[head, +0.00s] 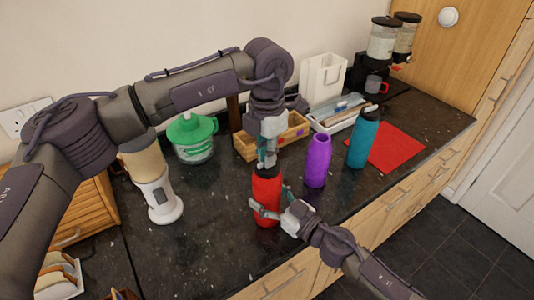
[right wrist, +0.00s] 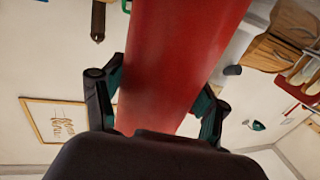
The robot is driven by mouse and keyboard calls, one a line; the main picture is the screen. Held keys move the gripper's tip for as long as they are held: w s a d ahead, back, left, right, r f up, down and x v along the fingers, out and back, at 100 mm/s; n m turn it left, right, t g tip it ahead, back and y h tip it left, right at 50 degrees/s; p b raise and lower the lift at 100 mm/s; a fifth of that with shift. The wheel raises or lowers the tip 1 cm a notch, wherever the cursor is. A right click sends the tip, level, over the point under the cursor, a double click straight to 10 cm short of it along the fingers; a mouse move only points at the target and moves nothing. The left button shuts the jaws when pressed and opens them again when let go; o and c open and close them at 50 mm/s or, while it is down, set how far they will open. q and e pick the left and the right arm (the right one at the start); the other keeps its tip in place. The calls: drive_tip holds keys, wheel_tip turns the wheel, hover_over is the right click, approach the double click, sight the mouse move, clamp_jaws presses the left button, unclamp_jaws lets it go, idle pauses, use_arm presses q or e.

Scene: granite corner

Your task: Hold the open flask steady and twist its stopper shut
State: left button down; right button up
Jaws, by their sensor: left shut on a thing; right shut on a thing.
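The red flask (head: 266,200) stands upright near the counter's front edge. My right gripper (head: 268,211) is shut around its body from the front right. In the right wrist view the red flask (right wrist: 180,60) fills the middle, between the two fingers of the right gripper (right wrist: 160,110). My left gripper (head: 267,158) points straight down over the flask's top and is shut on the dark stopper (head: 266,172). The stopper is at the flask's mouth, mostly hidden by the fingers. I cannot tell how far it is seated.
A purple flask (head: 318,161) and a teal flask (head: 362,140) stand close on the right. A red mat (head: 398,148) lies at right. The counter left of the flask is clear.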

use_arm(q)
drive_tip(key=c, duration=1.3)
unclamp_jaws()
use_arm(e)
drive_tip(key=shift+f, duration=0.1)
use_arm(q)
drive_tip(key=shift+o, duration=0.2)
wheel_tip(320, 180, up, 12)
use_arm(e)
drive_tip(key=o, duration=1.5)
drive_tip(key=shift+o, duration=0.2)
drive_tip(key=shift+s+d, duration=0.1)
